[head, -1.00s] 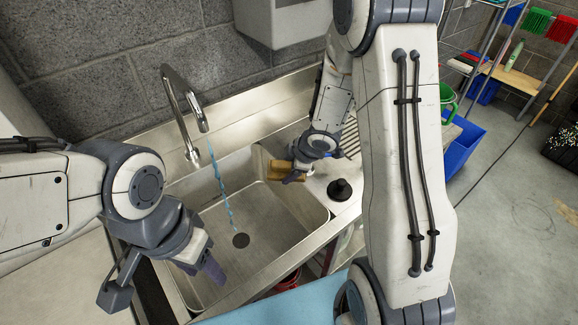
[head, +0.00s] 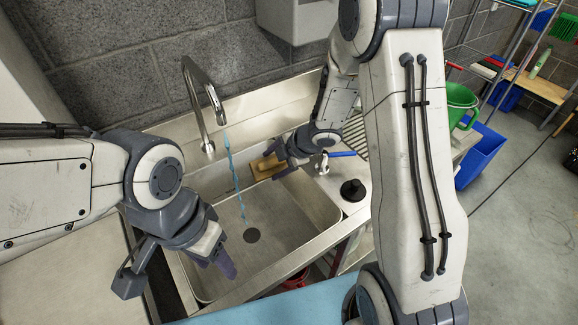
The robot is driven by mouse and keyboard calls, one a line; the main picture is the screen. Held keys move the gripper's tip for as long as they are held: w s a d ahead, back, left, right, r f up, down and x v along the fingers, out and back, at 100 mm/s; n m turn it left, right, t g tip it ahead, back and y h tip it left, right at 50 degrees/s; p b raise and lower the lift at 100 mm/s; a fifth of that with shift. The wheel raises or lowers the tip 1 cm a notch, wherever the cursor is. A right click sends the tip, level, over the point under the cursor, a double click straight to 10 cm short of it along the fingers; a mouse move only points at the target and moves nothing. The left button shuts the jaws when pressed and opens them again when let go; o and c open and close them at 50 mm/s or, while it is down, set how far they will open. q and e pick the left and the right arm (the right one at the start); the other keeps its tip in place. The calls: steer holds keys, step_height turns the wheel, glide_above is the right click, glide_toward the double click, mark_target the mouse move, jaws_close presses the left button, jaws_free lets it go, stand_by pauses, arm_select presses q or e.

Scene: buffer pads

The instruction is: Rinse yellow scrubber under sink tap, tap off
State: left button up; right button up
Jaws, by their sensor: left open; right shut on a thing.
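The yellow scrubber (head: 264,166) is held by my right gripper (head: 281,154), which is shut on it over the right rear part of the sink basin (head: 286,213). The scrubber is to the right of the water stream and apart from it. The tap (head: 204,92) stands at the back of the sink, and blue water (head: 235,175) runs from its spout toward the drain (head: 251,235). A blue lever (head: 342,154) shows on the ledge right of the basin. My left gripper (head: 222,262) is open and empty over the basin's left front edge.
A black plug-like knob (head: 353,190) stands on the right ledge, near a ribbed drainboard (head: 357,134). A green bucket (head: 460,103) and a blue bin (head: 479,155) are further right. My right arm hides part of the right side.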

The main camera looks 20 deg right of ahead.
steer(key=shift+w+a, duration=0.5)
steer(key=shift+a, duration=0.55)
steer(key=shift+w+a, duration=0.55)
steer(key=shift+a, duration=0.45)
steer(key=shift+w+a, duration=0.5)
steer(key=shift+a, duration=0.55)
steer(key=shift+d, duration=0.1)
stand_by(4.0)
steer(key=d+p, duration=0.5)
steer(key=d, duration=0.9)
steer(key=shift+s, duration=0.15)
